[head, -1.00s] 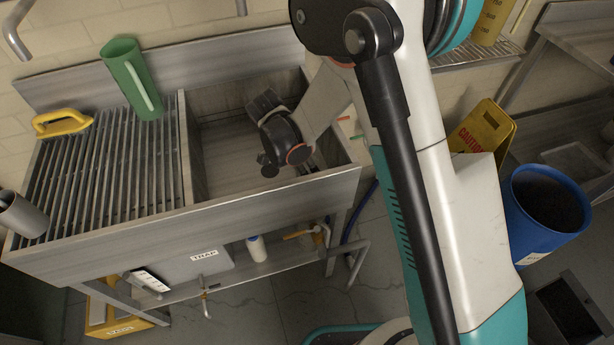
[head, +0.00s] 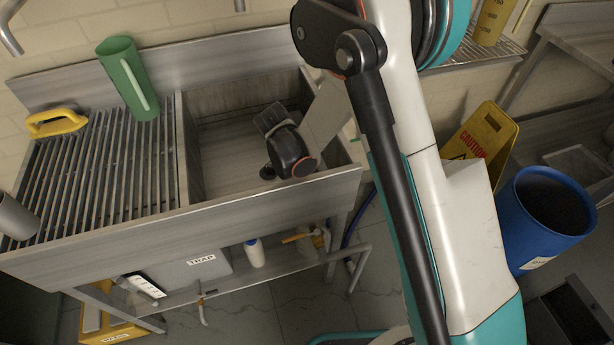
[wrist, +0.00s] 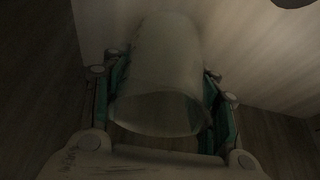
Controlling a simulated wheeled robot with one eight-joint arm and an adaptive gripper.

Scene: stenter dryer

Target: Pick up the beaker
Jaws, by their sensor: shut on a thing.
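The beaker (wrist: 165,75) is a pale, cloudy, see-through cylinder with its round open end towards the wrist camera. My gripper (wrist: 163,82) has one green-padded finger on each side of it and is shut on it. In the head view, my gripper is over the sink basin (head: 225,165), mostly hidden behind my black wrist. The beaker cannot be made out there. The gap between the beaker and the basin floor cannot be told.
A green jug (head: 128,78) and a yellow-handled tool (head: 57,123) are on the ribbed drainboard (head: 100,170) at left. A grey cylinder (head: 14,217) is at the left edge. A blue bin (head: 530,235) and yellow caution sign (head: 482,138) stand at right.

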